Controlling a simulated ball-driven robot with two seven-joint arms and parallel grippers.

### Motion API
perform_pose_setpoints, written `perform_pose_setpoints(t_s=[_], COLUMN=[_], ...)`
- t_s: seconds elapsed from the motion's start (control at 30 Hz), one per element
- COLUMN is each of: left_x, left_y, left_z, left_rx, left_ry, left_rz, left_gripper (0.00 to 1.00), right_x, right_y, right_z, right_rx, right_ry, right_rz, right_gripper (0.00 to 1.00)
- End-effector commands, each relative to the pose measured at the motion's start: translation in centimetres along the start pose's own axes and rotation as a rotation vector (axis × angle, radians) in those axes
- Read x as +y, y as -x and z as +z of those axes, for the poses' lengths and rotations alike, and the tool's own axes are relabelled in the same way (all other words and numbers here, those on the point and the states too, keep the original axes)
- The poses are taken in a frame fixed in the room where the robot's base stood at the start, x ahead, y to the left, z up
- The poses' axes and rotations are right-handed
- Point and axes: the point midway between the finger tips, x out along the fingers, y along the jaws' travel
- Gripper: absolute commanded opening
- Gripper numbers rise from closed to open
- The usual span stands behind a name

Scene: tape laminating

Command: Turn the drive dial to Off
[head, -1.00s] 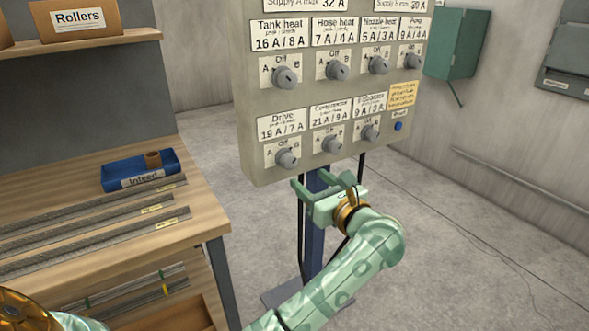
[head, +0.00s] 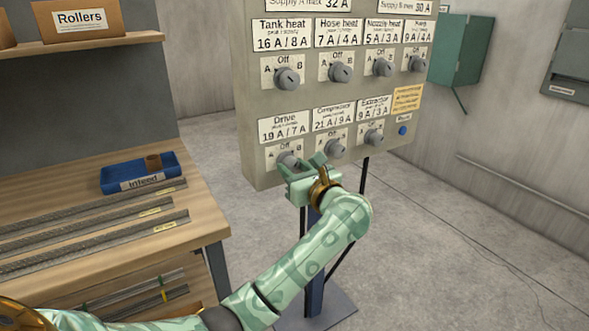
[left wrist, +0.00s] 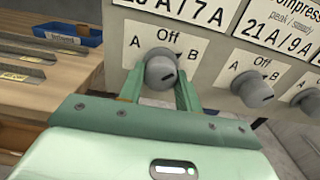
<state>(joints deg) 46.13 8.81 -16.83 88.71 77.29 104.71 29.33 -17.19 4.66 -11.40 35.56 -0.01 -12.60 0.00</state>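The drive dial (head: 288,160) is a grey round knob in the lower left of the panel, under the label "Drive 19 A / 7 A". In the left wrist view the drive dial (left wrist: 162,69) has A to its left, Off above and B to its right. A dark mark shows on its lower right face; its exact setting is hard to read. My left gripper (head: 299,165) is just in front of and below the dial. In the wrist view its open fingers (left wrist: 160,88) stand on either side of the knob, with no clear grip. My right gripper is out of view.
The compressor dial (head: 336,148) and extractor dial (head: 374,137) sit to the right, with a blue button (head: 403,131) beyond. A row of heat dials is above. A wooden bench (head: 200,215) with a blue tray (head: 118,182) stands left. Open floor lies right.

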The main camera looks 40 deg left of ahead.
Motion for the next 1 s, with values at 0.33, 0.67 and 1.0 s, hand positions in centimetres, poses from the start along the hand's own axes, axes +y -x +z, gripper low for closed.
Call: perform_pose_setpoints(t_s=[0.33, 0.67, 1.0], left_x=[-0.1, -0.2, -0.3], left_y=[0.1, 0.0, 0.0], left_z=[-0.3, -0.8, -0.6], left_rx=[0.002, 0.003, 0.003], left_ry=[0.053, 0.281, 0.559], left_rz=[-0.001, 0.0, 0.0], left_gripper=[0.11, 0.11, 0.11], right_x=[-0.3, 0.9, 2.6], right_y=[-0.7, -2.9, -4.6], right_z=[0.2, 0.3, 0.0], right_rx=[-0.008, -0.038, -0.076], right_ry=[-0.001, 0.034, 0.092], right_rz=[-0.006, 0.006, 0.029], right_gripper=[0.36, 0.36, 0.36])
